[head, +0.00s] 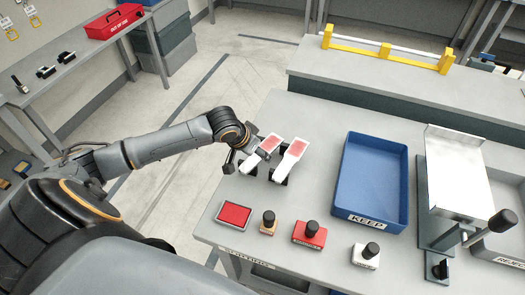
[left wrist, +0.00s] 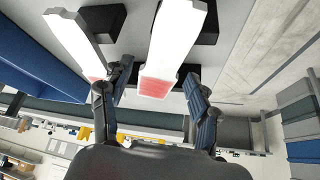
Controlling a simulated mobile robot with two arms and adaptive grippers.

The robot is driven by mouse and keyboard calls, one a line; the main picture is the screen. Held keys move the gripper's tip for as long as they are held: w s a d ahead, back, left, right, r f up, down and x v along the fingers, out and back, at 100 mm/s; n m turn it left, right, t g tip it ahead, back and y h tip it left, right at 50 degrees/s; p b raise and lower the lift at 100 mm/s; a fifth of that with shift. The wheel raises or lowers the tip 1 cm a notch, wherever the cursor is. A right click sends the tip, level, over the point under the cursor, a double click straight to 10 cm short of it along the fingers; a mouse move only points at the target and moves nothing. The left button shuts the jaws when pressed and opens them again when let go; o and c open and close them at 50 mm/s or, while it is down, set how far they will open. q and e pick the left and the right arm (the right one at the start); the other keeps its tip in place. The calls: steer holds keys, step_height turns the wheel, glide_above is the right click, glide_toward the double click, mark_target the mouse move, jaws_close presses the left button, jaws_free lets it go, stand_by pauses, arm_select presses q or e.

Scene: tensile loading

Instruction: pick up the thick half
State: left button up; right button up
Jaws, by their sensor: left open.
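Two white bars with red end faces lie side by side on dark supports on the workbench. The left bar (head: 251,162) is next to my left gripper (head: 244,155); the right bar (head: 287,165) is a little further right. In the left wrist view, one white bar (left wrist: 179,32) reaches in between the open fingers of my left gripper (left wrist: 158,78), its red end (left wrist: 157,86) near the fingertips. The other bar (left wrist: 76,34) lies outside the fingers, to the left. I cannot tell surely which half is thicker. My right gripper is out of view.
A blue KEEP tray (head: 346,190) stands right of the bars. A metal fixture with a lever (head: 455,170) is further right. A red pad (head: 234,214) and several stamps, one red (head: 309,234), line the front edge. A raised shelf (head: 390,85) runs behind.

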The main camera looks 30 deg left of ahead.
arm_select(q)
steer(key=shift+f, duration=0.2)
stand_by(0.3)
steer(key=c, duration=1.1)
steer(key=shift+c, duration=0.2)
